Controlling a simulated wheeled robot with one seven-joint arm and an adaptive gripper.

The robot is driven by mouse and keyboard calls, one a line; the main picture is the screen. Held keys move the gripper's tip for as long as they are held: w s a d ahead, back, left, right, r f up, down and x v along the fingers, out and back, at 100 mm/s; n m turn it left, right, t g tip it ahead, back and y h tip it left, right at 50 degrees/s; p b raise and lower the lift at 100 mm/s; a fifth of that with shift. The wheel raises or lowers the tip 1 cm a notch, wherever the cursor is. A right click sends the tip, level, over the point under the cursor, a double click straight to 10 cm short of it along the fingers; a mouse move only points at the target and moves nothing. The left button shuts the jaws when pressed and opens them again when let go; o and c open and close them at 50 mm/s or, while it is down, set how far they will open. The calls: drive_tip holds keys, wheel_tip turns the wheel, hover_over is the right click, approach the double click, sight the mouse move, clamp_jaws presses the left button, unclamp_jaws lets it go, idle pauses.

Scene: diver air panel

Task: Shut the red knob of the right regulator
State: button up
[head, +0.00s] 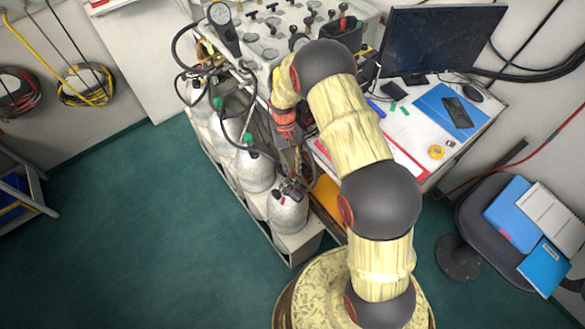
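The air panel (262,45) is at the top middle, with several black-handled valves and round gauges on its face. A small red part (343,7) shows near its upper right, too small to identify surely as the right regulator's red knob. My arm bends over the panel's lower right and hides part of it. My gripper (296,160) points down beside the panel's front, above the rightmost cylinder. Its fingers are dark, small and mixed with hoses, so I cannot see whether they are open or shut, or touching anything.
Several white gas cylinders (254,172) with hoses stand in a rack below the panel. A desk (412,135) with a monitor (440,40) is at the right. A chair (485,225) holds blue folders. The green floor (150,220) at left is clear.

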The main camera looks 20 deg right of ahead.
drive_tip(key=shift+o, duration=1.2)
drive_tip(key=v, duration=1.2)
drive_tip(key=shift+w+f, duration=0.1)
